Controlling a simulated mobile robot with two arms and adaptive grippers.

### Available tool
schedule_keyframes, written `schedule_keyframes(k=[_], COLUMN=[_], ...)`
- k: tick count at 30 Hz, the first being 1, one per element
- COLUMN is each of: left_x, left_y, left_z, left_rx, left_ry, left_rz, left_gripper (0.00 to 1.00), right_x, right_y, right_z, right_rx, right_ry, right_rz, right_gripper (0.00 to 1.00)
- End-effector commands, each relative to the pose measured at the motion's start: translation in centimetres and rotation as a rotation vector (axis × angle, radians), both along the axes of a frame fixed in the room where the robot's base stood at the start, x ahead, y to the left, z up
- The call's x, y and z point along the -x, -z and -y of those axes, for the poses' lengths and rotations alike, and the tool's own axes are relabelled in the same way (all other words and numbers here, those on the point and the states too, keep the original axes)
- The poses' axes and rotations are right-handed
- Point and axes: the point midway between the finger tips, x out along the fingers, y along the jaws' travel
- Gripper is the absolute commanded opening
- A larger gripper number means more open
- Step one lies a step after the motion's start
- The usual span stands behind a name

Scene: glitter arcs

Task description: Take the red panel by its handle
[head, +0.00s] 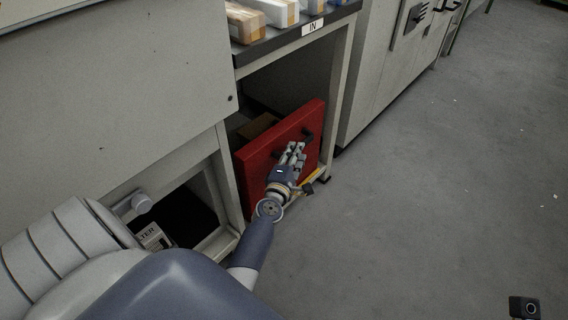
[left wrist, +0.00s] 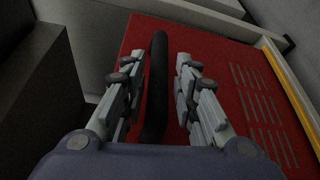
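The red panel (head: 262,162) stands upright, a little tilted, in the open lower bay under the bench marked IN. Its black handle (head: 308,134) is mostly hidden by my left gripper (head: 292,152) in the head view. In the left wrist view, the red panel (left wrist: 215,70) fills the middle and right, with several slots at the right. The black handle (left wrist: 157,85) runs between the two fingers of my left gripper (left wrist: 158,88). The fingers are apart, with gaps beside the handle, the wider one at its right.
A bench top (head: 262,50) above the bay carries several packages (head: 245,22). A bench leg (head: 341,90) stands right of the panel. A yellow strip (head: 312,176) lies by the panel's lower edge. Grey floor (head: 430,200) is clear at the right.

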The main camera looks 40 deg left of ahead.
Motion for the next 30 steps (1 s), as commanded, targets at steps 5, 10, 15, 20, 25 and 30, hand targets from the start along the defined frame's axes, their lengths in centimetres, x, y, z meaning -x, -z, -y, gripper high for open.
schedule_keyframes(k=[5, 10, 15, 20, 25, 30], left_x=[-2.4, -3.4, -3.4, -3.4, -3.4, -3.5], left_y=[0.2, 0.2, 0.1, 0.2, 0.2, -0.2], left_z=[-0.8, -1.1, -1.2, -1.2, -1.2, -1.2], left_rx=[0.001, 0.001, 0.000, 0.000, 0.000, -0.005], left_ry=[0.000, 0.001, 0.001, 0.000, 0.000, -0.001], left_rz=[0.001, 0.001, 0.000, 0.000, 0.000, 0.006], left_gripper=[0.28, 0.28, 0.28, 0.03, 0.00, 0.00], right_x=[-0.1, -0.2, -0.2, -0.2, -0.1, -0.1], right_y=[0.7, 0.3, 0.0, -0.1, -0.1, 0.0], right_z=[0.0, -0.1, -0.1, -0.1, -0.1, 0.0], right_rx=[0.001, 0.004, 0.005, 0.004, 0.002, 0.001], right_ry=[0.000, 0.000, 0.000, 0.000, 0.001, 0.001], right_rz=[-0.004, 0.012, 0.020, 0.021, 0.022, 0.016], right_gripper=[0.00, 0.00, 0.00, 0.00, 0.00, 0.00])
